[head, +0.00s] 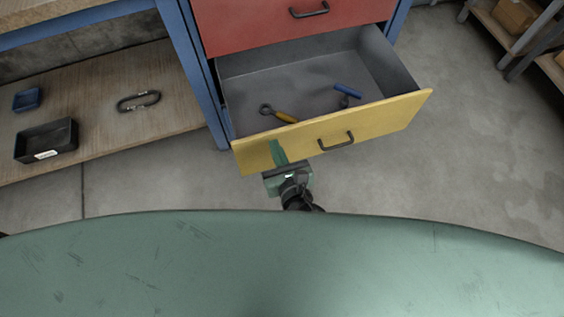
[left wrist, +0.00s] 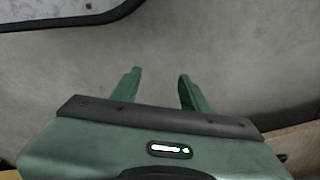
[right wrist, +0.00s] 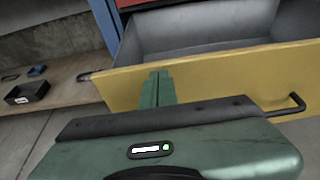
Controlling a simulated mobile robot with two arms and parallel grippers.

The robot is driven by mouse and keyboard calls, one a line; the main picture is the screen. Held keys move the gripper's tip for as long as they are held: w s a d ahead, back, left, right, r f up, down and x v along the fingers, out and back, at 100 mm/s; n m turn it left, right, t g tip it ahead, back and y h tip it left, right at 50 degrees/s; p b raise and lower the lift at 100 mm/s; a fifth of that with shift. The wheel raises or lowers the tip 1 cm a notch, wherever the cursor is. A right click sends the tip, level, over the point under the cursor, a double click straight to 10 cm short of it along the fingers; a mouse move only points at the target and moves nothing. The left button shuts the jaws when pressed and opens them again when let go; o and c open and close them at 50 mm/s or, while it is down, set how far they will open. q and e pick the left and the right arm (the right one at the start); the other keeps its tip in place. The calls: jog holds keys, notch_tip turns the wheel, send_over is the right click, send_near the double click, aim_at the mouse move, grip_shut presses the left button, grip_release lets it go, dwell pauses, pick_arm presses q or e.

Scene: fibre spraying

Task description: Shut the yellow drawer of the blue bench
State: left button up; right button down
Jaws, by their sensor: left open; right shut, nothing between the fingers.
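The yellow drawer (head: 385,118) of the blue bench (head: 192,62) stands pulled out, with its grey inside showing. Its front carries a black handle (head: 336,143). A yellow-handled tool (head: 285,117) and a blue-handled tool (head: 347,91) lie in it. My right gripper (head: 277,152) is shut and empty, with its fingertips at the left part of the yellow front, left of the handle. In the right wrist view the shut fingers (right wrist: 158,84) overlap the yellow front; whether they touch it I cannot tell. My left gripper (left wrist: 157,85) is open and empty over grey floor, away from the drawer.
A red drawer (head: 262,24) above is shut as far as I can see. A wooden lower shelf (head: 110,120) at left holds a black tray (head: 46,141), a blue box (head: 27,99) and a carabiner (head: 138,101). Floor at right is clear up to a shelving rack (head: 520,40).

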jog(key=shift+w+a, duration=0.25)
jog(key=shift+w, duration=0.5)
pick_arm(q)
jog(key=shift+r, duration=0.1)
pick_arm(e)
jog(key=shift+w, duration=0.1)
